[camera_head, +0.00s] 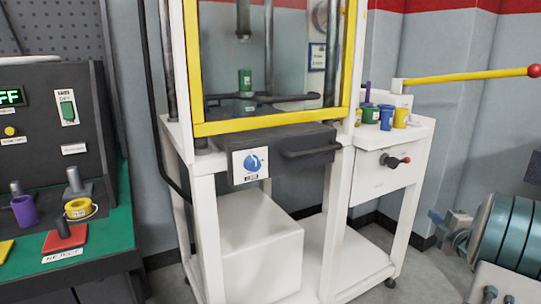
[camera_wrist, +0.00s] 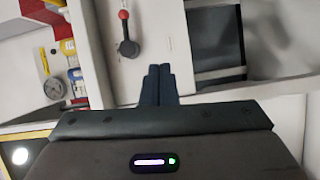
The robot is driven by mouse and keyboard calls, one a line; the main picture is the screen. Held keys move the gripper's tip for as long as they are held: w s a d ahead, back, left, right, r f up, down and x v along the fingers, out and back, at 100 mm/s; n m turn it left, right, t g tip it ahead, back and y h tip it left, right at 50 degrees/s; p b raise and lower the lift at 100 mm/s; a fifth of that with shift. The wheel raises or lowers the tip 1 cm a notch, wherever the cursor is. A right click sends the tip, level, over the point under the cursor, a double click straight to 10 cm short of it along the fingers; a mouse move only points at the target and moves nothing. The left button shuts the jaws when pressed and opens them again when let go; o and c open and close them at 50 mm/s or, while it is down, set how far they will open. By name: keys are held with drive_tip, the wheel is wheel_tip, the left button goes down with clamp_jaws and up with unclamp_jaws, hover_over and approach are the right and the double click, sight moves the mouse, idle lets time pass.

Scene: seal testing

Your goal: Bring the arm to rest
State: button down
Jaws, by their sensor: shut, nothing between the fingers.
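My gripper (camera_wrist: 158,72) shows in the wrist view. Its two dark fingers are side by side and shut, with nothing between them. It points toward the white cabinet front, near a small lever with a red knob (camera_wrist: 126,34), and appears apart from it. In the head view I cannot make out the gripper's fingers.
The white test machine has a yellow-framed window (camera_head: 270,123), with a green cup (camera_head: 245,80) inside. Several coloured cups, including a yellow one (camera_head: 401,118), stand on its side shelf. A yellow lever (camera_head: 470,76) sticks out right. A green bench (camera_head: 115,235) stands left.

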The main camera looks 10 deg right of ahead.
drive_tip(key=s+a+r+m+g+h+p, duration=0.25)
drive_tip(key=a+r+m+p, duration=0.25)
drive_tip(key=a+r+p, duration=0.5)
drive_tip(key=s+a+r+m+g+h+p, duration=0.1)
drive_tip(key=a+r+m+g+p, duration=0.3)
drive_tip(key=a+r+m+p, duration=0.55)
drive_tip(key=s+a+r+g+y+p, duration=0.1)
drive_tip(key=s+a+r+g+p, duration=0.1)
drive_tip(key=s+a+p, duration=0.3)
drive_tip(key=s+a+r+m+g+y+p, duration=0.1)
drive_tip(key=s+a+r+g+y+p, duration=0.1)
drive_tip(key=s+a+r+p, duration=0.3)
drive_tip(key=s+a+r+m+g+y+p, duration=0.1)
drive_tip(key=s+a+r+g+p, duration=0.3)
drive_tip(key=s+a, duration=0.5)
drive_tip(key=s+p, duration=0.1)
drive_tip(key=s, duration=0.3)
drive_tip(key=shift+s+a+r, duration=0.15)
drive_tip(key=shift+s+r, duration=0.1)
drive_tip(key=shift+s, duration=0.15)
drive_tip(key=shift+a+y, duration=0.1)
drive_tip(key=shift+y, duration=0.15)
